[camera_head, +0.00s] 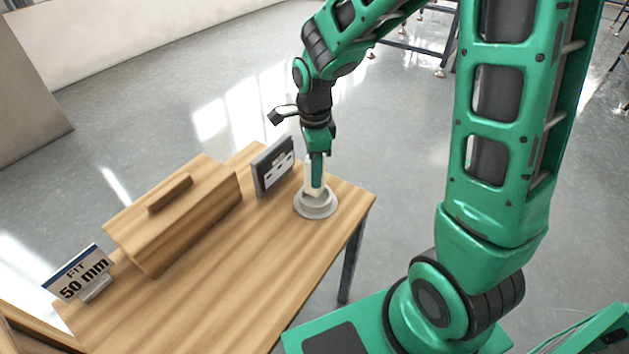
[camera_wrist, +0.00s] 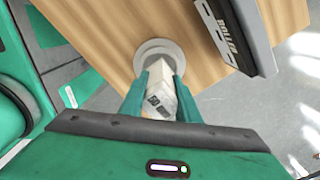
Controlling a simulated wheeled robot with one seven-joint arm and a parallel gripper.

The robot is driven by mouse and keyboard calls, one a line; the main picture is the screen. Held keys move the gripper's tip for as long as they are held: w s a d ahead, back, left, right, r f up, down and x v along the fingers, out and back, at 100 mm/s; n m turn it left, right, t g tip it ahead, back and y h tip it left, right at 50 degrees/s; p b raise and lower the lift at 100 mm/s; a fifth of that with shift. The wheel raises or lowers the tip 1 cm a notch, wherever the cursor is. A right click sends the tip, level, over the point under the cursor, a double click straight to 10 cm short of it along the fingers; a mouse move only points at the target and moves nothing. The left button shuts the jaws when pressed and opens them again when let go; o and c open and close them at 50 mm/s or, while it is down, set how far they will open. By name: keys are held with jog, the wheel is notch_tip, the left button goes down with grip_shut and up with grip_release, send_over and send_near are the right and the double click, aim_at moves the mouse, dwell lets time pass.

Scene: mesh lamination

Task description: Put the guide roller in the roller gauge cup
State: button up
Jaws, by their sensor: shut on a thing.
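The guide roller is a pale, whitish piece (camera_head: 308,184) held upright between the green fingers of my gripper (camera_head: 317,183). In the wrist view the roller (camera_wrist: 162,96) shows dark print on its side, too small to read surely. The roller gauge cup (camera_head: 316,210) is a light grey round cup with a wide base near the right corner of the table. The roller's lower end is at the cup's mouth; I cannot tell how far inside it is. In the wrist view the cup's rim (camera_wrist: 158,45) shows just beyond the fingertips.
A dark sign panel (camera_head: 273,167) stands close to the left of the cup. A wooden block with a handle (camera_head: 175,213) lies farther left on the wooden table (camera_head: 262,262). A "FIT 50 mm" sign (camera_head: 79,273) stands at the left end. The table's front middle is clear.

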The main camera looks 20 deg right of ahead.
jog(key=shift+d+f, duration=0.15)
jog(key=shift+f, duration=1.9)
jog(key=shift+f, duration=0.1)
jog(key=o, duration=1.1)
jog(key=shift+o, duration=0.2)
notch_tip(320, 180, up, 12)
jog(key=shift+r, duration=0.1)
jog(key=s+d+r+n, duration=0.1)
jog(key=s+d+n, duration=0.6)
jog(key=s, duration=0.4)
jog(key=s+d+r+n, duration=0.2)
jog(key=s+d+n, duration=0.4)
jog(key=s+d, duration=0.4)
jog(key=shift+s+d+r+n, duration=0.15)
jog(key=shift+s+d+n, duration=0.2)
jog(key=shift+s, duration=0.8)
